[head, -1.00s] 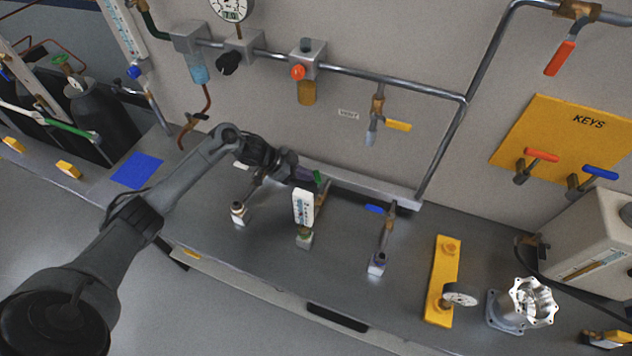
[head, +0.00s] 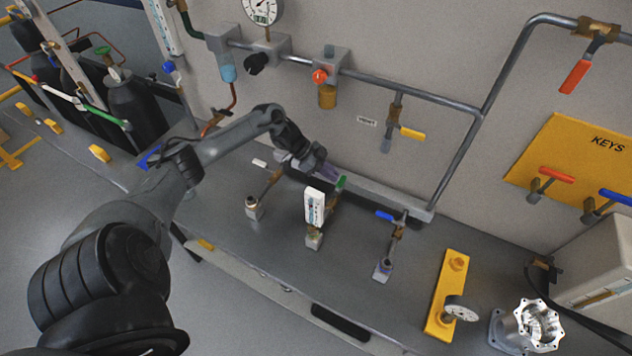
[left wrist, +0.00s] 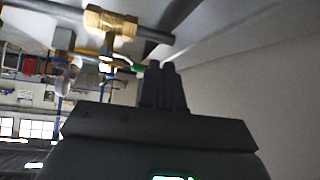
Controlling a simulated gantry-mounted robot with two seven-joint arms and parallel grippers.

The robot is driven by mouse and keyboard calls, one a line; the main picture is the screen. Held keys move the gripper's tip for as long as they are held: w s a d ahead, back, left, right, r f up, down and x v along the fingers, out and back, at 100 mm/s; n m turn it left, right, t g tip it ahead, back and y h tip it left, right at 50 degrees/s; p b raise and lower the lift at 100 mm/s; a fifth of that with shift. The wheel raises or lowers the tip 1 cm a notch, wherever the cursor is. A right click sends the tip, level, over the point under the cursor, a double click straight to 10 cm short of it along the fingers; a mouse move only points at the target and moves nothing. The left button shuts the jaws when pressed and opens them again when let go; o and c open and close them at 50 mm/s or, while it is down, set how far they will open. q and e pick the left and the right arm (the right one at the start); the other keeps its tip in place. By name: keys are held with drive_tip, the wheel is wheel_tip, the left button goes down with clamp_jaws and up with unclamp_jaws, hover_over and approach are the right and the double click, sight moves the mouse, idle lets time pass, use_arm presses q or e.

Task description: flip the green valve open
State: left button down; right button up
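The green valve handle (head: 341,182) is small and sits on a brass valve on the pipe stub just behind the white flow meter (head: 315,207). My left gripper (head: 331,172) reaches in from the left, with its fingertips right beside the green handle. I cannot tell if they touch it. In the left wrist view my left fingers (left wrist: 163,85) stand close together and look shut, with nothing seen between them. The green handle (left wrist: 138,68) shows just left of the fingertips there, partly hidden behind them. My right gripper is not in view.
A grey manifold bar (head: 385,189) runs along the wall behind the gripper. A blue-handled valve (head: 385,215) stands to the right, another brass-fitted stub (head: 254,208) to the left. A yellow plate with a gauge (head: 447,295) and a metal housing (head: 530,325) lie further right.

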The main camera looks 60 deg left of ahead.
use_arm(q)
drive_tip(key=shift+s+a+f, duration=0.1)
drive_tip(key=shift+a+f, duration=0.05)
drive_tip(key=shift+f, duration=0.05)
idle(0.3)
drive_tip(key=a+f+b+v, duration=0.1)
drive_tip(key=a+v, duration=0.1)
drive_tip(key=v, duration=1)
drive_tip(key=shift+a+b, duration=0.35)
drive_tip(key=shift+a, duration=0.25)
